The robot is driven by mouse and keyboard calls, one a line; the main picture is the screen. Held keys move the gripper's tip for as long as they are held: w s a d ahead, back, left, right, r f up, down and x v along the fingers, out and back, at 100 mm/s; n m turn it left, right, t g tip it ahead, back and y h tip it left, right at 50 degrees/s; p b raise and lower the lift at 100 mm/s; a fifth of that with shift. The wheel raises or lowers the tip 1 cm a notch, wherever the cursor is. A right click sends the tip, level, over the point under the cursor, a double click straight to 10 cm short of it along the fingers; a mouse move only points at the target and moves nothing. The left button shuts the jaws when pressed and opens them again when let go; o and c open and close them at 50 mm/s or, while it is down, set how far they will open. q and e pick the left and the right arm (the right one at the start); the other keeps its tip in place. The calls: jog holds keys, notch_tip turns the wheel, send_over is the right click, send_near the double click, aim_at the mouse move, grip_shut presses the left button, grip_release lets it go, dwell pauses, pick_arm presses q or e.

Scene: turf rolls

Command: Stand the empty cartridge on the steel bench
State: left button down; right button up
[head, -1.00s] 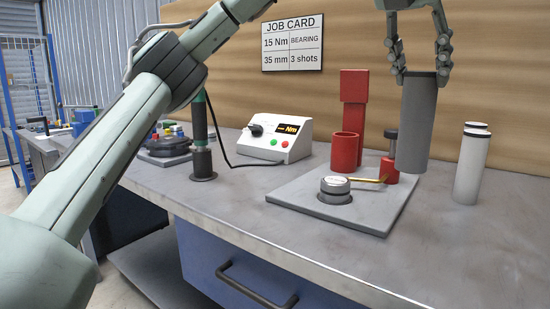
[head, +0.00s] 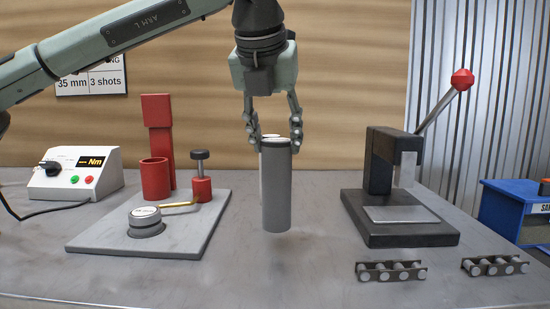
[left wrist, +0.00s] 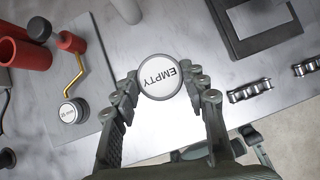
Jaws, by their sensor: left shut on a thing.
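My left gripper (head: 273,135) is shut on the top of the grey empty cartridge (head: 277,190). The cartridge hangs upright, its lower end apparently a little above the steel bench (head: 270,270). In the left wrist view the cartridge's white cap (left wrist: 160,76) reads EMPTY and sits between the fingertips (left wrist: 165,86). A white cylinder stands behind it, mostly hidden in the head view; it shows in part in the left wrist view (left wrist: 127,9).
A grey plate (head: 95,240) with a red holder (head: 155,180), a red-and-black pump and a round bearing (head: 145,217) lies left. A black press (head: 400,225) stands right, with chain pieces (head: 391,271) in front.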

aim_at(275, 161)
pick_arm(q)
notch_tip(275, 161, down, 3)
jog(key=shift+f, duration=0.45)
pick_arm(e)
jog(key=shift+s+a+f, duration=0.1)
jog(key=shift+s+f, duration=0.05)
jog(key=shift+f, duration=0.4)
pick_arm(q)
jog(key=shift+f, duration=0.1)
pick_arm(e)
jog(key=shift+r, duration=0.1)
